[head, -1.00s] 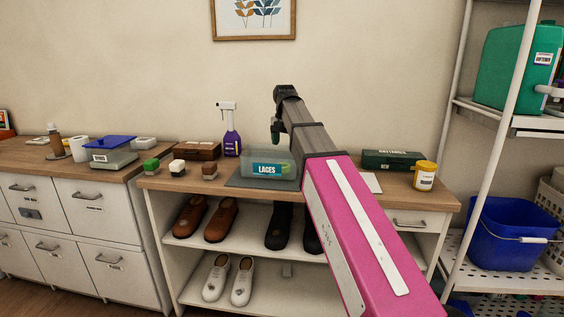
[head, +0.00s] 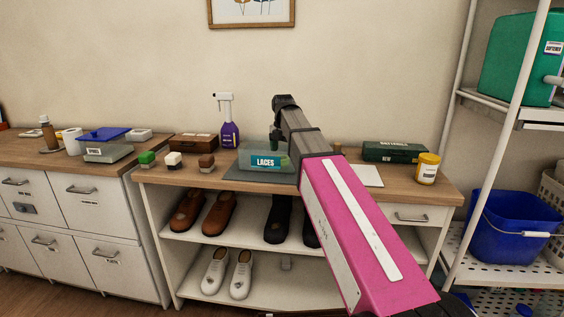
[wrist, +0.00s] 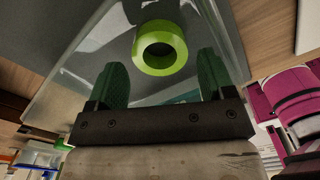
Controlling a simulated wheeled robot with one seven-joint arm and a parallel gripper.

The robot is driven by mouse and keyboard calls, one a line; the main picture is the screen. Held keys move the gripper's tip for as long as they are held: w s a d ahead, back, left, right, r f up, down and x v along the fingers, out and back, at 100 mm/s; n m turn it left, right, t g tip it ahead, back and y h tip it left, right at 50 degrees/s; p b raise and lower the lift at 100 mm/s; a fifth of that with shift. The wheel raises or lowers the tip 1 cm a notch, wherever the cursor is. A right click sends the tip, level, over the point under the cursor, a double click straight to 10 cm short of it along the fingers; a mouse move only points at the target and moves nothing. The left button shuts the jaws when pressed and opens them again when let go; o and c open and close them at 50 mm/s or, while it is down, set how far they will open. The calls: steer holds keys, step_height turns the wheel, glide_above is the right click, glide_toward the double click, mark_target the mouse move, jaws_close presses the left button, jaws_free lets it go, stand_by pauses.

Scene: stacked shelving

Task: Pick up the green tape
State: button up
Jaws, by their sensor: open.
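The green tape (wrist: 160,68) is a bright green roll in the wrist view. It lies inside a clear box (wrist: 75,75), with its hole facing the camera. In the head view the clear box (head: 265,161) stands on the wooden counter and carries a LACES label; the tape cannot be made out clearly there. My gripper (wrist: 163,75) has its two green fingers apart, with nothing between them. The roll shows just beyond the fingertips, between them in the picture. In the head view my gripper (head: 276,136) points down above the box, its fingers partly hidden.
A dark green case (head: 393,151) and a yellow-lidded jar (head: 427,168) are at the right.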

step_height(320, 180, down, 3)
steer(key=shift+f, duration=0.2)
steer(key=shift+w, duration=0.1)
steer(key=shift+c, duration=0.3)
steer(key=c, duration=0.6)
